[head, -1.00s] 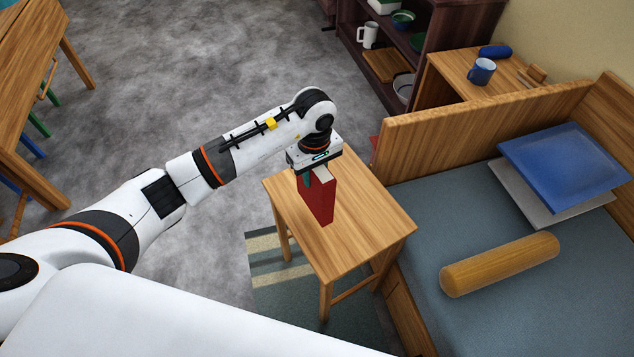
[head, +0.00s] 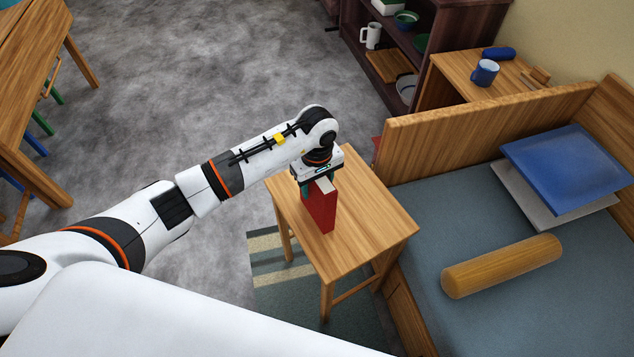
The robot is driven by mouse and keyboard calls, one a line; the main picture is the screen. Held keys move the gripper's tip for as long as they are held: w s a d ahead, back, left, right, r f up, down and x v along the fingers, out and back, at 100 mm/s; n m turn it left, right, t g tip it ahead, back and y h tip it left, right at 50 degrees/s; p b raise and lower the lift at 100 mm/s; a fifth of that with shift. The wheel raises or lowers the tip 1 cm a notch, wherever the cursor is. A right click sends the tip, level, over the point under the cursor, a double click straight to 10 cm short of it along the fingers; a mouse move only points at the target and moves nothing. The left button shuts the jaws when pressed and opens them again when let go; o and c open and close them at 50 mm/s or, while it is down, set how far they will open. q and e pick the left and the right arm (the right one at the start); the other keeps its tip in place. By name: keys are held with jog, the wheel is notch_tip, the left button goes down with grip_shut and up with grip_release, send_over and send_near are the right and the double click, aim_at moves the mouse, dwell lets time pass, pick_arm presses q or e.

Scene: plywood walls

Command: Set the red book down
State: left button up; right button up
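The red book (head: 320,210) is upright at the small wooden table (head: 365,228), with its narrow pale top edge facing up. My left gripper (head: 317,183) points down from above and is shut on the top of the book. The book's lower edge appears at or very near the tabletop; I cannot tell whether it touches. The gripper's fingers are partly hidden by its own body and the book. My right gripper is not in view.
The tabletop's right and front parts are clear.

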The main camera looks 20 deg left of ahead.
pick_arm(q)
jog(key=shift+r, duration=0.45)
notch_tip(320, 180, up, 12)
jog(key=shift+f+b, duration=0.25)
jog(key=shift+b, duration=0.1)
